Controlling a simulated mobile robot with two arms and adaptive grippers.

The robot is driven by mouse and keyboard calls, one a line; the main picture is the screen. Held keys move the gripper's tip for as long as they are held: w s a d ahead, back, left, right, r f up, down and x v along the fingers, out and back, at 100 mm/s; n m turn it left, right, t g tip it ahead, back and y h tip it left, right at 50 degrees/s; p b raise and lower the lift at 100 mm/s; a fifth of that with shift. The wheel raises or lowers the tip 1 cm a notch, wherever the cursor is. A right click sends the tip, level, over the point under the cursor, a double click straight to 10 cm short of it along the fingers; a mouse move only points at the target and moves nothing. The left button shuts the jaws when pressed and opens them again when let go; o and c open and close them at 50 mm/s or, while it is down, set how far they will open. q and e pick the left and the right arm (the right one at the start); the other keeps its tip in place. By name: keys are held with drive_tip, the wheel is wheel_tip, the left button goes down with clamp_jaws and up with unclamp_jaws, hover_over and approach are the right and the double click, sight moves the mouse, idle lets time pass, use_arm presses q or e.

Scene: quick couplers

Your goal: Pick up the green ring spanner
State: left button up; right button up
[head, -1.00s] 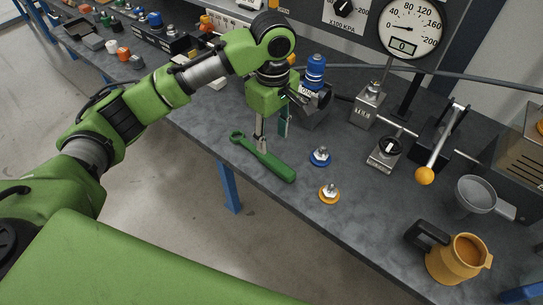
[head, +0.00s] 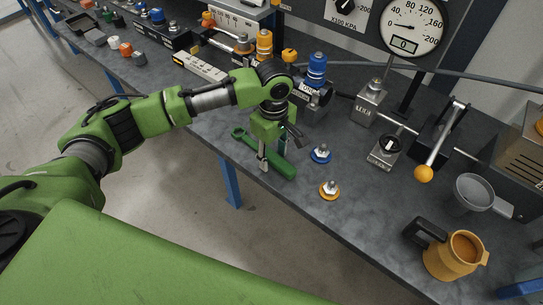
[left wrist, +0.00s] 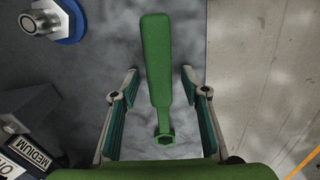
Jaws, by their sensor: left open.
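The green ring spanner (head: 282,170) lies flat on the dark grey bench top, close to its front edge. In the left wrist view the spanner (left wrist: 158,60) runs lengthwise between the two open fingers, its ring end nearest my palm. My left gripper (head: 272,162) is open and points down over the spanner, hiding part of it in the head view. In the left wrist view the gripper's (left wrist: 160,112) teal pads stand apart on either side of the spanner, with a gap on each side. My right gripper is not in view.
A blue-based coupler (head: 321,154) and an orange-based coupler (head: 329,189) stand to the right of the spanner. An orange jug (head: 455,257), a grey funnel (head: 473,194) and a lever with an orange knob (head: 424,174) are farther right. A pressure gauge (head: 411,27) stands behind.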

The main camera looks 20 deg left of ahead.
use_arm(q)
clamp_jaws()
drive_tip(key=shift+r, duration=0.2)
drive_tip(key=shift+r, duration=0.25)
wheel_tip(320, 180, up, 2)
drive_tip(key=shift+w+r+b, duration=0.1)
drive_tip(key=shift+r+b, duration=0.05)
drive_tip(key=shift+b, duration=0.35)
drive_tip(key=s+d+r, duration=0.1)
drive_tip(key=s+r, duration=0.9)
drive_tip(key=s, duration=0.4)
drive_tip(key=shift+d, duration=0.2)
